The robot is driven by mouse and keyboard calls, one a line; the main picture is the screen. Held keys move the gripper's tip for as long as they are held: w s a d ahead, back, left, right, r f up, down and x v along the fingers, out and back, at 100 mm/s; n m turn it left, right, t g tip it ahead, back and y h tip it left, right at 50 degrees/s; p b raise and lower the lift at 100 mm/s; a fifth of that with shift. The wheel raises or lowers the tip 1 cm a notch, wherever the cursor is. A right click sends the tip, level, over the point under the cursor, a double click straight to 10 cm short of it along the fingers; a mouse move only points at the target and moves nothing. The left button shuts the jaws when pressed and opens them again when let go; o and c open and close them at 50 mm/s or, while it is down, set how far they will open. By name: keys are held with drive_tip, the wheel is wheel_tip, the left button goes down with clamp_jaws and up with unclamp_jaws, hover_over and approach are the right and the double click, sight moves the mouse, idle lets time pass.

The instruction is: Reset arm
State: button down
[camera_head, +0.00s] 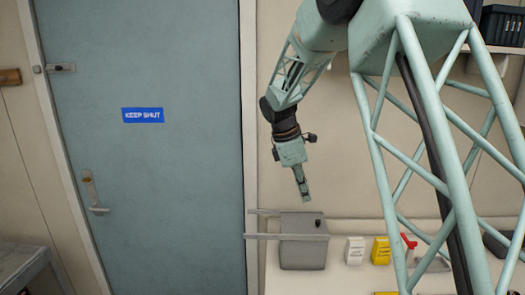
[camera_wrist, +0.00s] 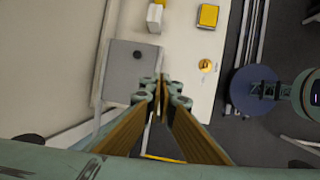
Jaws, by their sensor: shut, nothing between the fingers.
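My gripper (camera_head: 303,190) hangs from my pale green arm and points down in the head view, above a grey box (camera_head: 303,243). In the wrist view my gripper (camera_wrist: 160,82) has its fingertips together with nothing between them. The grey box (camera_wrist: 123,70) with a dark knob shows left of the fingertips there. My gripper is apart from the box.
A blue door (camera_head: 160,200) marked "KEEP SHUT" is at left. A metal table (camera_head: 25,268) stands at lower left.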

drive_tip(key=s+d+r+m+y+b, duration=0.1)
drive_tip(key=s+d+r+m+b, duration=0.15)
drive_tip(key=s, duration=0.65)
drive_tip(key=s+d+r+m+t+b, duration=0.15)
drive_tip(key=s+r+m, duration=0.25)
drive_tip(key=s, duration=0.6)
drive_tip(key=s+d+r+m+g+y+b, duration=0.1)
drive_tip(key=s+d+r+m+b, duration=0.15)
drive_tip(key=s, duration=0.65)
drive_tip(key=s+f+m+t+b, duration=0.1)
drive_tip(key=s+f+m+b, duration=0.2)
drive_tip(key=s, duration=1)
drive_tip(key=s+f+m+t+y+b, duration=0.1)
drive_tip(key=s+f+m+b, duration=0.2)
drive_tip(key=s, duration=1.1)
drive_tip(key=shift+s+a+f+m+y+b, duration=0.15)
drive_tip(key=shift+a+f+m+y+b, duration=0.15)
drive_tip(key=shift+f+m, duration=0.9)
drive_tip(key=shift+d+r, duration=0.1)
drive_tip(key=shift+r, duration=0.15)
